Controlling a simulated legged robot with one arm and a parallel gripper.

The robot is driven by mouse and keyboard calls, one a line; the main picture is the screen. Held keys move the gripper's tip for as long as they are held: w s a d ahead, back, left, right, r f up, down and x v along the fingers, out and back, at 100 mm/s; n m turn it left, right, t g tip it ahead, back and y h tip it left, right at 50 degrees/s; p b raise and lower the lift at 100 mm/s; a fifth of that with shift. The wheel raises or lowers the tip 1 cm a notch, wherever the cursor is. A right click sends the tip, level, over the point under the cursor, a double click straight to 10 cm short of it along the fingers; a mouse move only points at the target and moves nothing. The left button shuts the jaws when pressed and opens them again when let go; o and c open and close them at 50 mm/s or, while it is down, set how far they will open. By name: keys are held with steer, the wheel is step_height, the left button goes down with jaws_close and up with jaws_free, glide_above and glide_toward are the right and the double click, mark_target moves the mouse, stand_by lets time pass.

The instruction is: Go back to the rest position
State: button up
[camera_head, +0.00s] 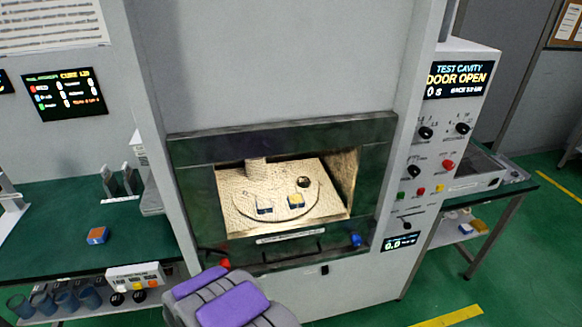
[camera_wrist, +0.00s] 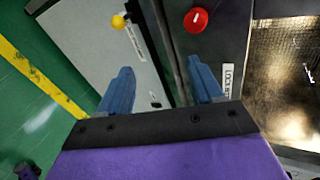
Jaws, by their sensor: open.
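My gripper (camera_wrist: 160,75) is open in the wrist view, with its two blue fingers apart and nothing between them. A red knob (camera_wrist: 196,20) lies just beyond the fingertips, and the lit cavity is at the right edge. In the head view my purple and grey arm (camera_head: 232,302) is at the bottom, below the machine; the fingers cannot be made out there. The test cavity (camera_head: 345,180) stands open, and the display (camera_head: 459,78) reads "DOOR OPEN".
A green table (camera_head: 60,240) at left holds an orange-and-blue block (camera_head: 97,235), with several blue cups (camera_head: 65,300) below. The control panel (camera_head: 440,150) is right of the cavity. A side table (camera_head: 490,175) stands farther right. Green floor (camera_head: 530,260) is clear at right.

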steer(key=s+d+r+n+g+y, duration=0.15)
steer(key=d+r+n+g, duration=0.3)
steer(key=r, duration=0.45)
steer(key=s+d+r+n+g, duration=0.3)
steer(key=d+r+n+g, duration=0.15)
steer(key=r, duration=0.45)
steer(key=s+d+r+n+g+h, duration=0.1)
steer(key=s+d+r+n, duration=0.3)
steer(key=s+d, duration=0.8)
steer(key=s+d+r+n+g+h, duration=0.2)
steer(key=s+d+r+n+g, duration=0.2)
steer(key=s+d+r, duration=0.3)
steer(key=s+d, duration=0.4)
steer(key=s, duration=0.1)
steer(key=shift+d+r, duration=0.2)
steer(key=shift+d, duration=0.2)
steer(key=shift+h, duration=0.25)
